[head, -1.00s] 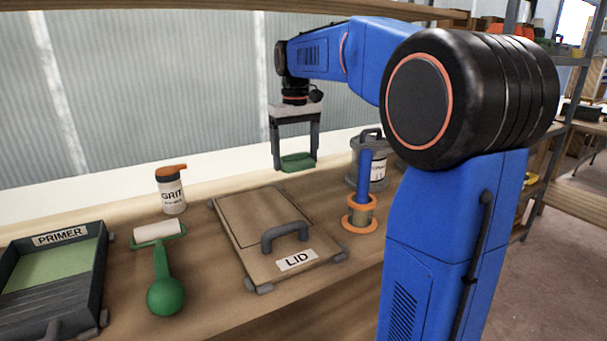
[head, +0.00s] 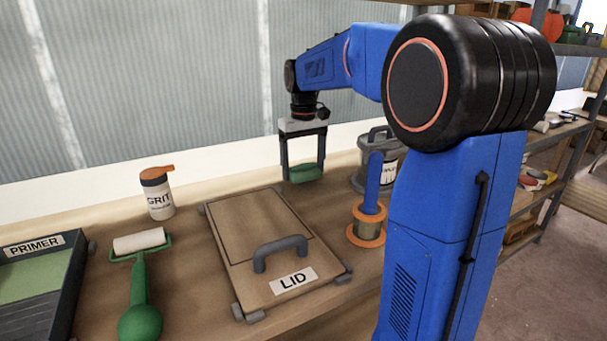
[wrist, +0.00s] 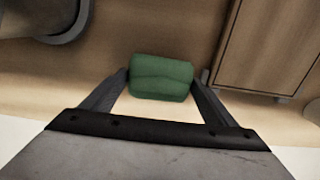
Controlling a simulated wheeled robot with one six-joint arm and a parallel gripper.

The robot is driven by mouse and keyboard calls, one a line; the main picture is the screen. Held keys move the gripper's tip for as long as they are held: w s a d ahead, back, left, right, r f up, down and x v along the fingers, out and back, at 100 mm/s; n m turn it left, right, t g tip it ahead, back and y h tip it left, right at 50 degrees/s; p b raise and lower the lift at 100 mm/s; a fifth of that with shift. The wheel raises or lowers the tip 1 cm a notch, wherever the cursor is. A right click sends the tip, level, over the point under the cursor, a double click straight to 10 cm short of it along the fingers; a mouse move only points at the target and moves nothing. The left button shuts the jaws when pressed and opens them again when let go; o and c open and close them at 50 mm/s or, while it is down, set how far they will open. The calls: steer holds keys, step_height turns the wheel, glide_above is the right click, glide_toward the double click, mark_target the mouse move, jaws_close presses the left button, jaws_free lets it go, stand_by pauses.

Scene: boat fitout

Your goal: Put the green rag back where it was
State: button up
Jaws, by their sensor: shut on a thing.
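The green rag (head: 306,173) is a small folded bundle held between the fingers of my gripper (head: 304,172). In the head view it hangs over the back of the bench, behind the lid board's far right corner. In the wrist view the rag (wrist: 161,77) sits between the two fingertips of my gripper (wrist: 163,80), which touch its sides. I cannot tell how far it is above the bench top.
A wooden board marked LID (head: 266,220) lies in front. A grey can (head: 374,160) and an orange-flanged spool on a blue post (head: 368,215) stand right. A GRIT bottle (head: 158,195), roller (head: 139,255) and PRIMER tray (head: 30,285) are left.

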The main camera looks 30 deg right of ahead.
steer(key=shift+f, duration=1.25)
steer(key=o, duration=1)
steer(key=shift+f, duration=0.1)
step_height(320, 180, up, 12)
steer(key=shift+r, duration=0.15)
